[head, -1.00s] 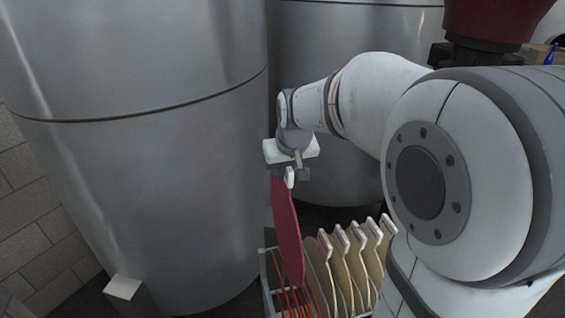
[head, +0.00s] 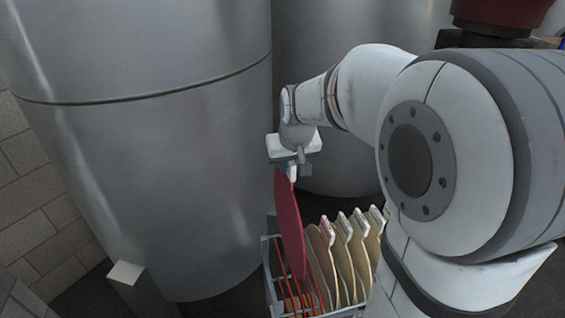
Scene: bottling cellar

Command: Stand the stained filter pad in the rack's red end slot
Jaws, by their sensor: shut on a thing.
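The stained filter pad (head: 290,225) is a dark red disc seen nearly edge-on. My gripper (head: 291,172) is shut on its top tab and holds it upright. The rack (head: 268,262) is a grey wire frame below it, with red wires (head: 283,283) at its left end. The pad's lower edge is down among or just in front of the red wires; I cannot tell how deep it sits. Several cream pads (head: 345,255) with pale tabs stand to the right in the rack. The rack's lower part is cut off by the frame edge.
Large steel tanks (head: 150,150) stand close behind and to the left of the rack. A grey post with a pale top (head: 127,272) stands at lower left. My own arm covers the right side.

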